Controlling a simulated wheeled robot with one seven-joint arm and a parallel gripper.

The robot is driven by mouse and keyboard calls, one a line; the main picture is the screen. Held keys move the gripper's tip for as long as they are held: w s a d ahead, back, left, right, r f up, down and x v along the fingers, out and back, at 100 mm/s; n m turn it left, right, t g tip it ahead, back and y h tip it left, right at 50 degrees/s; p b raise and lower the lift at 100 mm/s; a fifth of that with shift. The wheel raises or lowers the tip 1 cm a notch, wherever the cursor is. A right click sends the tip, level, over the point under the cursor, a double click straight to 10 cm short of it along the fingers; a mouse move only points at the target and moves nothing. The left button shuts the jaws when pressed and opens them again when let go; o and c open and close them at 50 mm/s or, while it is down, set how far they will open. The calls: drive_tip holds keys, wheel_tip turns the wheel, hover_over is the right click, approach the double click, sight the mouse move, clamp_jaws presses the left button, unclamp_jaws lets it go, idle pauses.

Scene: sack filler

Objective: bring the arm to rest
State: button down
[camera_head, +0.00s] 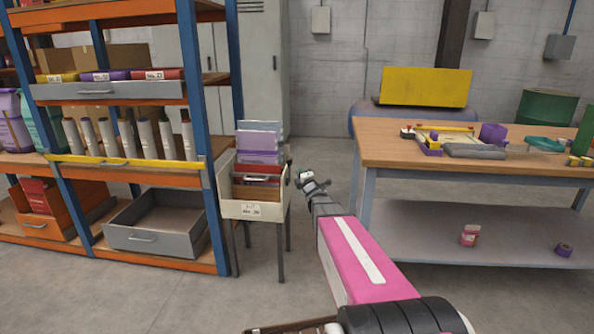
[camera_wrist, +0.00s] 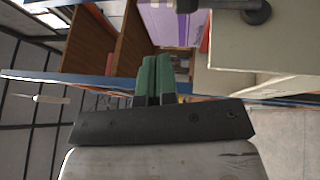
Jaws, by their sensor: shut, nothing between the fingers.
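My gripper (camera_head: 302,176) is at the end of my pink arm, which reaches forward over the floor between the shelf rack and the workbench. It is just right of the cream file box (camera_head: 252,210) on its stand, and I cannot tell whether it touches the box. In the wrist view its two green fingers (camera_wrist: 152,72) are together with nothing between them. Purple and brown files from the box show beyond the fingers in the wrist view, with a purple folder (camera_wrist: 172,22) at the top.
The workbench (camera_head: 440,152) stands right of my arm, with tools on top and a lower shelf. The blue-and-orange rack (camera_head: 196,100) stands at left, holding bottles and a grey drawer (camera_head: 155,240). A yellow panel (camera_head: 425,88) and green drum (camera_head: 545,108) are behind. Floor is clear between.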

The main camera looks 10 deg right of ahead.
drive_tip(key=s+f+m+g+h, duration=0.5)
drive_tip(key=s+f+m+g, duration=0.4)
drive_tip(key=s+f+m, duration=0.45)
drive_tip(key=s+a+f+m+g, duration=0.1)
drive_tip(key=s+m+g, duration=0.1)
drive_tip(key=s, duration=0.4)
drive_tip(key=s+a+f+m+g+y, duration=0.1)
drive_tip(key=s+a+f+m+g, duration=0.1)
drive_tip(key=s+g, duration=0.3)
drive_tip(key=s+a+f+m+g, duration=0.1)
drive_tip(key=s+f+m+g, duration=0.1)
drive_tip(key=s, duration=0.7)
drive_tip(key=shift+s+a+m+g+y, duration=0.2)
drive_tip(key=shift+a+m+g+y, duration=0.15)
drive_tip(key=shift+m+g, duration=0.45)
